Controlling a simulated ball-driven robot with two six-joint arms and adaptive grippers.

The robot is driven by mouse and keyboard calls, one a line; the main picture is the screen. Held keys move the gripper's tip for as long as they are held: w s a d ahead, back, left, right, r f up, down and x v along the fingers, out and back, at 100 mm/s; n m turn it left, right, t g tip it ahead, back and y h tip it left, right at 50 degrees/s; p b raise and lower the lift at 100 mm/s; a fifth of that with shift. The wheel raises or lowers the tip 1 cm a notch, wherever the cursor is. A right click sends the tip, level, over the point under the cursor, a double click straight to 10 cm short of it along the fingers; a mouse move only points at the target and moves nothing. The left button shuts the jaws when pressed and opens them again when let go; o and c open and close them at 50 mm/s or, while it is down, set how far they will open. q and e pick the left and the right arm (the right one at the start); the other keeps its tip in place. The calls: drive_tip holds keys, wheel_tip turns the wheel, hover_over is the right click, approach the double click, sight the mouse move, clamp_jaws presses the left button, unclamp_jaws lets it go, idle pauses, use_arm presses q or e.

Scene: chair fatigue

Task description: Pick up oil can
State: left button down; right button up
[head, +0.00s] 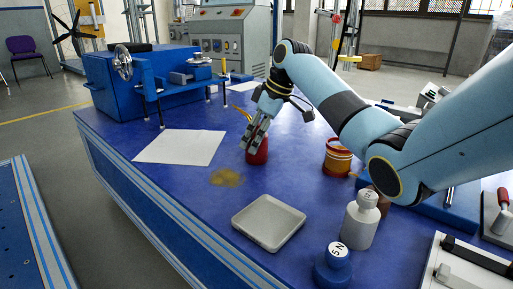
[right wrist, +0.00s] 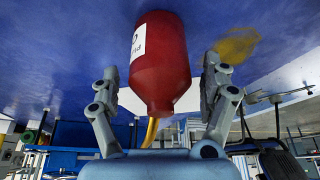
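The oil can is a red bottle (head: 257,155) with a thin yellow spout, standing on the blue table. In the right wrist view the red can (right wrist: 160,60) fills the middle, with part of a white label on its side and its yellow spout running toward the gripper's palm. My right gripper (head: 256,138) is at the can from above, its fingers hiding the upper part in the head view. In the right wrist view the fingers of my right gripper (right wrist: 162,80) are spread on either side of the can, with gaps showing. My left gripper is not in view.
A yellow-brown spill (head: 226,177) and a white sheet (head: 181,147) lie left of the can. A grey tray (head: 268,222) is in front. A red and orange tape-like stack (head: 337,158), a grey weight (head: 361,222) and a blue weight (head: 333,268) stand right. A blue machine (head: 150,80) is behind.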

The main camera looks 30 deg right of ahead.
drive_tip(key=c, duration=1.5)
drive_tip(key=shift+r, duration=0.15)
